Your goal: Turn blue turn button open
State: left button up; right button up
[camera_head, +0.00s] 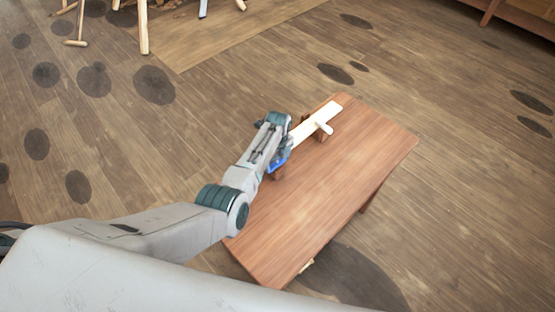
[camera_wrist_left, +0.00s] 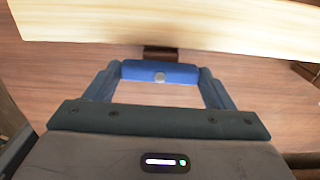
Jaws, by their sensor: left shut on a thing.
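The blue turn button (camera_head: 279,165) is at the left edge of the pale wooden board on the bench. In the left wrist view the blue turn button (camera_wrist_left: 150,72) is a short bar with a round grey pin head at its middle, lying crosswise between my fingers. My left gripper (camera_head: 283,158) is shut on it, one finger at each end. The bar lies roughly parallel to the pale board (camera_wrist_left: 190,22), just beside it. In the head view my wrist and fingers partly hide the button. My right gripper is not in view.
The bench's right side is clear. Wooden legs stand on the floor at upper left.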

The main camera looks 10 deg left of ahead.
aim_at(278, 162)
pick_arm(q)
jog(key=shift+r, duration=0.1)
jog(key=o, duration=1)
notch_tip(278, 162, up, 11)
jog(key=shift+f+b, duration=0.15)
jog(key=shift+b, duration=1.1)
